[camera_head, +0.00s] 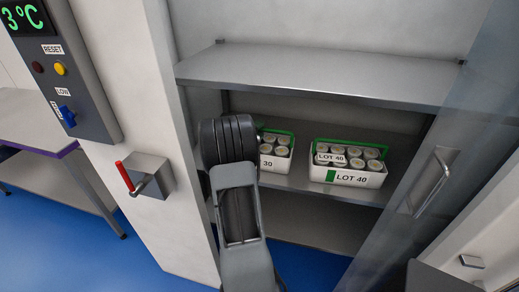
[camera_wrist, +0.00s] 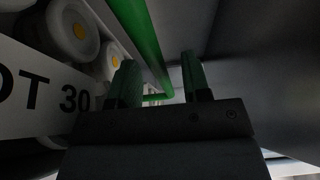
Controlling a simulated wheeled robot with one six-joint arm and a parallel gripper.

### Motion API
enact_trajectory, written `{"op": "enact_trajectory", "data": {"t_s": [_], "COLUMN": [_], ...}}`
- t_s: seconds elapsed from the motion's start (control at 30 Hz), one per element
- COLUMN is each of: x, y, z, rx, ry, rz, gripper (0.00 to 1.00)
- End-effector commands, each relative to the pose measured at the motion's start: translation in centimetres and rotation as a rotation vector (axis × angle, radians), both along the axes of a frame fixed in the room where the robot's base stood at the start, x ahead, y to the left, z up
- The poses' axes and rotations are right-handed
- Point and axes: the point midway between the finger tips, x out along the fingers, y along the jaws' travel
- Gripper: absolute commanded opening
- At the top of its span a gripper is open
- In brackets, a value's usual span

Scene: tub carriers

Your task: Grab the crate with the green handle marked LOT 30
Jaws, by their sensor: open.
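The crate marked LOT 30 (camera_head: 268,162) stands on the shelf inside the cabinet, at the left; my arm hides its left part in the head view. It is white with a green handle and holds several white-capped containers. In the wrist view its label wall (camera_wrist: 45,95) reads "OT 30" at the left. The green handle (camera_wrist: 137,30) runs from the top toward the middle, between the two fingers as they appear there. My gripper (camera_wrist: 158,82) is open, with one finger on each side of the bar; contact cannot be told. In the head view the fingers are hidden behind my arm.
A second crate marked LOT 40 (camera_head: 345,175), with a green handle, stands to the right on the same shelf (camera_head: 300,183). An upper shelf (camera_head: 320,72) lies above. A glass door (camera_head: 420,170) stands open at the right. A red-handled latch (camera_head: 126,176) is on the left wall.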

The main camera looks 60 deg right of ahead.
Motion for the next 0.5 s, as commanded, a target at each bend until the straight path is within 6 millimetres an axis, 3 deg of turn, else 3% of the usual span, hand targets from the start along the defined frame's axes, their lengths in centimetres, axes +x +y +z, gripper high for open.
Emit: {"op": "enact_trajectory", "data": {"t_s": [0.13, 0.4, 0.5], "x": [-0.1, -0.1, -0.09], "y": [-1.08, -1.22, -1.21], "z": [0.0, -0.07, -0.06], "rx": [-0.001, 0.0, 0.0], "ry": [0.001, 0.0, 0.0], "rz": [0.0, 0.001, 0.001], "gripper": [0.43, 0.43, 0.34]}}
